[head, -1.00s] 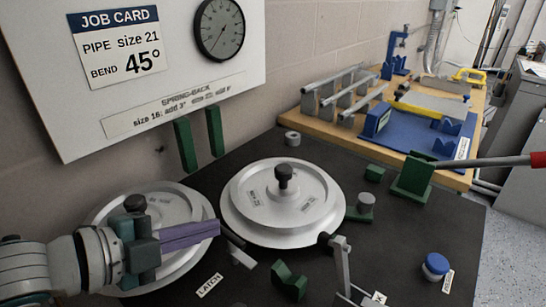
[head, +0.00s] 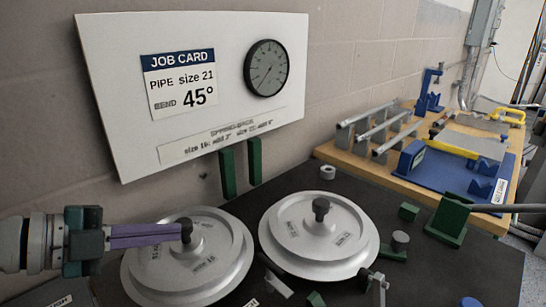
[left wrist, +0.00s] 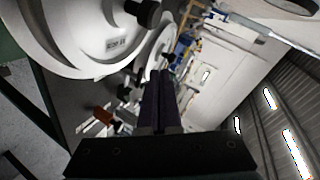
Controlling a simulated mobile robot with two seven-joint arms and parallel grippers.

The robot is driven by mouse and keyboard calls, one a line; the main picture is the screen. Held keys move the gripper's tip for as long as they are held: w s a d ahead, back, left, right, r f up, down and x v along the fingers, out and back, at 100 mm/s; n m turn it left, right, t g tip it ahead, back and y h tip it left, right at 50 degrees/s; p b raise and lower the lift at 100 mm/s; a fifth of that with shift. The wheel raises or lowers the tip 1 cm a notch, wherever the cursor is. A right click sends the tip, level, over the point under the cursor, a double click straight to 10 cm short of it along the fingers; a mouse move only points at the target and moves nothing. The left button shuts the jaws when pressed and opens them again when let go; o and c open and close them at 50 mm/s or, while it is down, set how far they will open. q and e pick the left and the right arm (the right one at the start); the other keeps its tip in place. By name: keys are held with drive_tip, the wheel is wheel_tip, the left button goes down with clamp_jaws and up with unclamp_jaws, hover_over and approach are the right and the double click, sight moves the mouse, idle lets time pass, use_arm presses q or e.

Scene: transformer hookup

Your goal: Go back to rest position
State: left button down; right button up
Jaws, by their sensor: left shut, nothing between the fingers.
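My left gripper (head: 182,232) comes in from the left in the head view. Its purple fingers lie together with nothing between them. The fingertips appear in front of the black knob of the left round metal die (head: 225,262); I cannot tell how far above the die they are. In the left wrist view the closed dark fingers (left wrist: 160,75) point away from the camera, with a pale disc at upper left. My right gripper is not in view.
A second metal die (head: 285,240) stands right of the first on the dark bench. Green blocks (head: 448,220) stand farther right. A wooden table (head: 345,157) with pipes and a blue fixture is behind. The job card board (head: 120,100) is on the wall at left.

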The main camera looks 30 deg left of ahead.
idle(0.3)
use_arm(q)
drive_tip(key=shift+d+f+n, duration=0.1)
drive_tip(key=shift+d+n, duration=0.2)
drive_tip(key=s+d+f+n+g+y+p, duration=0.2)
drive_tip(key=s+d+n+g+y, duration=0.15)
drive_tip(key=d+n, duration=0.4)
drive_tip(key=s+d+r+n+g+y, duration=0.1)
drive_tip(key=s+d+r+n+g, duration=0.5)
drive_tip(key=s, duration=0.3)
wheel_tip(320, 180, up, 38)
drive_tip(key=s+n+p, duration=0.1)
drive_tip(key=p, duration=3.7)
drive_tip(key=shift+f+t+p, duration=0.2)
drive_tip(key=shift+t+p, duration=0.15)
drive_tip(key=shift+p, duration=0.05)
